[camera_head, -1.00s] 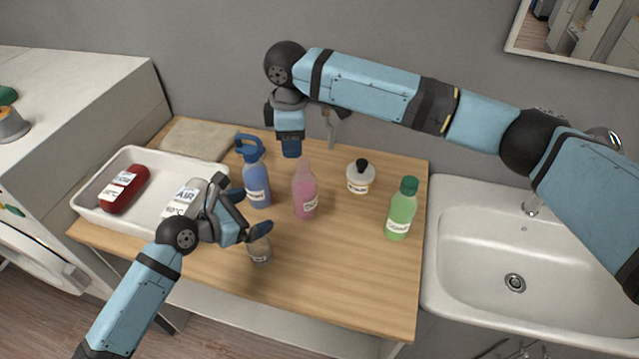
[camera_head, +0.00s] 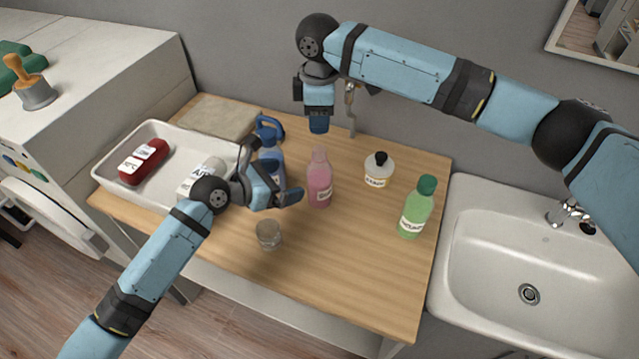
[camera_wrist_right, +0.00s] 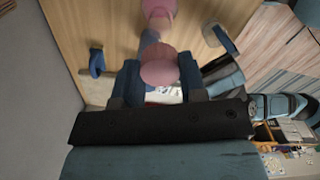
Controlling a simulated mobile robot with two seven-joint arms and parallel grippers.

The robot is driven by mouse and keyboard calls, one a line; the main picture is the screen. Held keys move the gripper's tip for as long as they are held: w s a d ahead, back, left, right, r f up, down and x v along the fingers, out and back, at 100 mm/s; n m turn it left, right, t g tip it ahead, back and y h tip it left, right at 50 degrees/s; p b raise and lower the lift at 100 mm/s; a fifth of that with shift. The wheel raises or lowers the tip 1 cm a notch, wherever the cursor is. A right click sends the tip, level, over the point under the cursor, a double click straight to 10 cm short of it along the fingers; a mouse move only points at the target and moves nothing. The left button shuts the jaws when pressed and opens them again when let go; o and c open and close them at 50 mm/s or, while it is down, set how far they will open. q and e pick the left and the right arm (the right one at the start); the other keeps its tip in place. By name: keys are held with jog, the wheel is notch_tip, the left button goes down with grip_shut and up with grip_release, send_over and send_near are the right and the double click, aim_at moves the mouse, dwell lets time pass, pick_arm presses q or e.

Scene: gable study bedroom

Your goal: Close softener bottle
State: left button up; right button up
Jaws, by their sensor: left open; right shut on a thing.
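The pink softener bottle (camera_head: 319,184) stands upright on the wooden table, with a white label; part of it also shows at the top of the right wrist view (camera_wrist_right: 160,8). My right gripper (camera_head: 318,127) points down above the bottle's neck, with a small gap in the head view. In the right wrist view it is shut on a rounded pink cap (camera_wrist_right: 159,66); the gripper hides this cap in the head view. My left gripper (camera_head: 280,176) is open and empty, just left of the pink bottle, its fingers pointing toward it.
A blue spray bottle (camera_head: 271,150) stands behind my left gripper. A small glass (camera_head: 268,235) is in front. A black-capped white bottle (camera_head: 378,170) and a green bottle (camera_head: 416,208) stand right. A white tray (camera_head: 108,180) is left, the sink (camera_head: 455,270) right.

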aim_at(321, 173)
pick_arm(q)
jog(key=x, duration=1.1)
jog(key=c, duration=1.3)
jog(key=shift+c, duration=0.2)
pick_arm(e)
jog(key=shift+f, duration=2.55)
jog(key=shift+f, duration=0.85)
jog(key=shift+f, duration=0.75)
pick_arm(q)
grip_shut()
pick_arm(e)
jog(key=o, duration=0.8)
jog(key=shift+c, duration=0.2)
pick_arm(q)
jog(key=shift+d, duration=0.1)
pick_arm(e)
jog(key=shift+o, duration=0.6)
jog(key=shift+s, duration=0.1)
